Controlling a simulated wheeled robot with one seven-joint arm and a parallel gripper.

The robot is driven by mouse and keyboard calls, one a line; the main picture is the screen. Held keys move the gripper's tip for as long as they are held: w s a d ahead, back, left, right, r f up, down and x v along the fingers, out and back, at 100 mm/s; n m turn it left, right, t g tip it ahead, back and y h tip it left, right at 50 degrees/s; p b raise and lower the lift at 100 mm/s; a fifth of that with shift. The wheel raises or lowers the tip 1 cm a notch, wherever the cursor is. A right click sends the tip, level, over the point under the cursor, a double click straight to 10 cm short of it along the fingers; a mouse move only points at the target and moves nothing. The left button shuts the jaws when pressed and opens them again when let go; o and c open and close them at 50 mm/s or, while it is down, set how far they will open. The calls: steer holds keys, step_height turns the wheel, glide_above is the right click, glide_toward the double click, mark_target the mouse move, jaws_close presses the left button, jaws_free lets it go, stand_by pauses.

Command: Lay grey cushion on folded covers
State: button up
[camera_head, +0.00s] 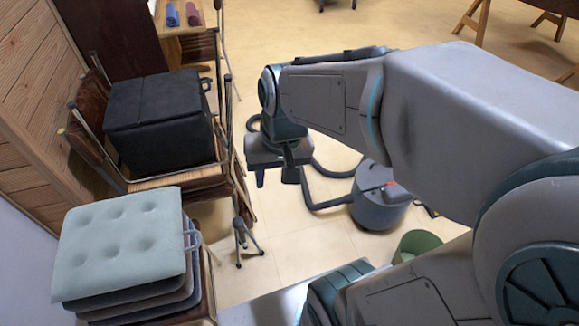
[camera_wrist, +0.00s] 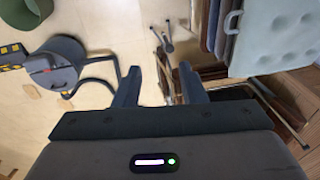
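The grey cushion (camera_head: 122,240), pale and tufted with a tie loop at its right side, lies flat on top of the stack of folded covers (camera_head: 150,303) at the lower left. It overhangs the darker covers a little at the left. The wrist view shows the cushion (camera_wrist: 275,38) at the upper right, with the covers' edges (camera_wrist: 218,28) beside it. My gripper (camera_head: 275,178) is up and to the right of the stack, clear of it. Its two fingers (camera_wrist: 158,82) are spread, with nothing between them.
The covers rest on a chair or stool. Behind stands a black box (camera_head: 158,118) on stacked wooden chairs. A small tripod (camera_head: 243,240) stands right of the stack. A grey vacuum cleaner (camera_head: 378,208) with a hose and a green bin (camera_head: 416,244) are on the floor.

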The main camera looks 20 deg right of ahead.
steer(key=shift+n+t+h, duration=0.6)
steer(key=shift+h, duration=0.1)
steer(key=s+d, duration=0.2)
steer(key=d, duration=0.1)
steer(key=shift+s+d+r, duration=0.1)
steer(key=shift+s+r, duration=0.1)
steer(key=shift+r, duration=0.2)
steer(key=p+v, duration=0.2)
steer(key=w+p+v, duration=0.1)
steer(key=p+v, duration=0.2)
steer(key=shift+r, duration=0.35)
steer(key=shift+d, duration=0.2)
